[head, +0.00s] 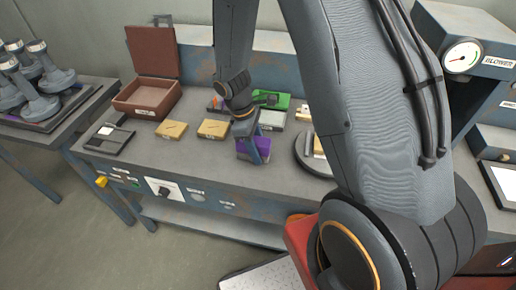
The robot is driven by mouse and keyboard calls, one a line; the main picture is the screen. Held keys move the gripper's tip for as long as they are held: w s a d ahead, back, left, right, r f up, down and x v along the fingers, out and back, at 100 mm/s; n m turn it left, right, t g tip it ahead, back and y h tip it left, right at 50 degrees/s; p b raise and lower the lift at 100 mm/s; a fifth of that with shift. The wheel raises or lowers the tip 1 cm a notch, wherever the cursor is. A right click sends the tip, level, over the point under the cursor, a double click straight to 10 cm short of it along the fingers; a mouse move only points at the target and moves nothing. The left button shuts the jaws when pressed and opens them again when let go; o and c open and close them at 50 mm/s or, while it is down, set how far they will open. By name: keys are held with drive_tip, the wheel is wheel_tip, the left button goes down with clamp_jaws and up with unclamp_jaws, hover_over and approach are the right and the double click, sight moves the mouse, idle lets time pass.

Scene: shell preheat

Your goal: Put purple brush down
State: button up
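The purple brush (244,151), a small block-like purple thing, is at the middle of the workbench (205,165), near its front edge. My gripper (255,150) points down at it, with one finger lying across its near face. The gripper appears shut on the brush. The far finger and part of the brush are hidden. I cannot tell whether the brush's underside touches the bench top or is slightly above it.
Two tan blocks (171,130) lie left of the brush, with an open brown case (148,96) and a black-and-white device (109,138) farther left. A green item (277,101) lies behind. A round dark plate (308,160) stands right, partly behind my arm. Bare bench lies front left.

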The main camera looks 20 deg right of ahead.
drive_tip(key=shift+o, duration=1.1)
drive_tip(key=shift+r, duration=0.2)
drive_tip(key=b+v, duration=0.2)
drive_tip(key=v, duration=0.9)
drive_tip(key=shift+r, duration=0.25)
drive_tip(key=shift+s+r, duration=0.1)
drive_tip(key=shift+r, duration=0.1)
drive_tip(key=s+d+r+m+t+y, duration=0.1)
drive_tip(key=s+r+m+t+y, duration=0.1)
drive_tip(key=s+m, duration=0.7)
drive_tip(key=shift+s+m+t+y, duration=0.35)
drive_tip(key=shift+m+t, duration=0.15)
drive_tip(key=shift+m, duration=0.6)
